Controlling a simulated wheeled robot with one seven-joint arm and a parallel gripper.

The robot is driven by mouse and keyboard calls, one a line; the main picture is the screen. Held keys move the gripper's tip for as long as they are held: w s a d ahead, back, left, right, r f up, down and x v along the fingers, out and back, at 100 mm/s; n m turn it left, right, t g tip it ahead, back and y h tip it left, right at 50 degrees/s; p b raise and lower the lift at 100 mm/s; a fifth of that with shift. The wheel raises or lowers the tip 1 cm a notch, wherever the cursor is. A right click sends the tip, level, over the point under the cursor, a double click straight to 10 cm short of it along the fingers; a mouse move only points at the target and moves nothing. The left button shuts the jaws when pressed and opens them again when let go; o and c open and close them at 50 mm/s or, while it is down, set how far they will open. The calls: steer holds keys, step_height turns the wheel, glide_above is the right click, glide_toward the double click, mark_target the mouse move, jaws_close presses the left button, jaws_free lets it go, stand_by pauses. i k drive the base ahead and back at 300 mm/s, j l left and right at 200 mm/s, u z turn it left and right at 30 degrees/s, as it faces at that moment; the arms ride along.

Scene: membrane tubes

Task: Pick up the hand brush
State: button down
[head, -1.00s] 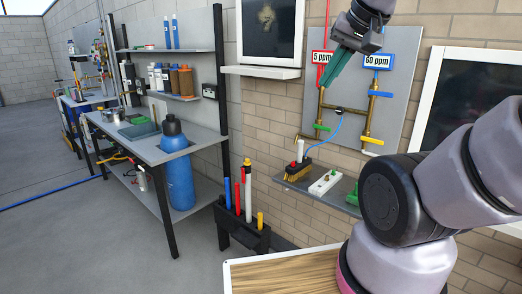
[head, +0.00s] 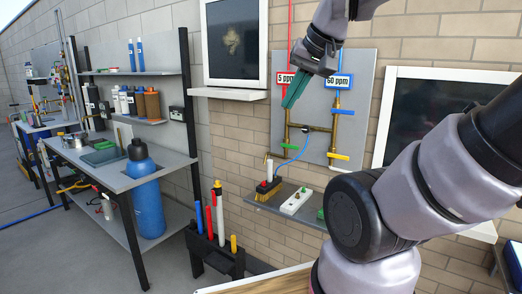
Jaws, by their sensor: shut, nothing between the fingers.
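The hand brush (head: 268,191), with a dark block and yellow bristles, sits at the left end of a small grey wall shelf (head: 282,213). A white upright piece with a red part stands at the brush. My gripper (head: 290,103) has teal fingers, shut and empty. It shows above the shelf, in front of the pipe panel and between the two ppm labels. It is well clear of the brush.
A white block (head: 297,201) and a green item (head: 320,214), partly hidden by my arm, share the shelf. A black rack (head: 214,255) of coloured tubes stands lower left, beside a workbench (head: 113,178).

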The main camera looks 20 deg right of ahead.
mark_target(272, 185)
steer(key=i, duration=0.95)
